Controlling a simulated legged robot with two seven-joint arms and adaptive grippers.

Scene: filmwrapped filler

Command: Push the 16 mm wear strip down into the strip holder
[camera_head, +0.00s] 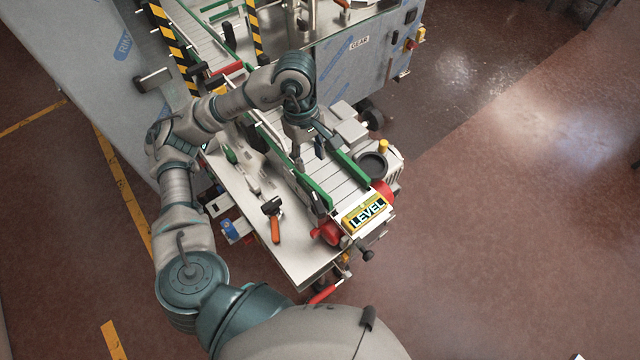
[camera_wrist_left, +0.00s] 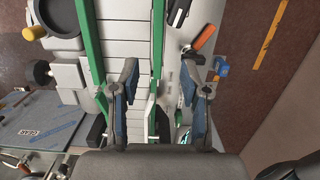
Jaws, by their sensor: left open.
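Green strips run along both sides of the white slatted conveyor. The strip on its left side (camera_head: 314,194) also shows in the left wrist view (camera_wrist_left: 157,42). The strip on its right side (camera_head: 352,165) shows there too (camera_wrist_left: 89,45). I cannot tell which green piece is the 16 mm wear strip or which part is the strip holder. My left gripper (camera_head: 308,152) is above the conveyor. In the left wrist view its fingers (camera_wrist_left: 163,78) are spread, with the left-side strip in the gap between them. I see no contact. My right gripper is not in view.
A hammer with an orange handle (camera_head: 275,226) lies on the pale side table (camera_head: 300,259), with a green-handled tool (camera_head: 231,155). A yellow LEVEL box (camera_head: 366,212) sits at the conveyor's near end.

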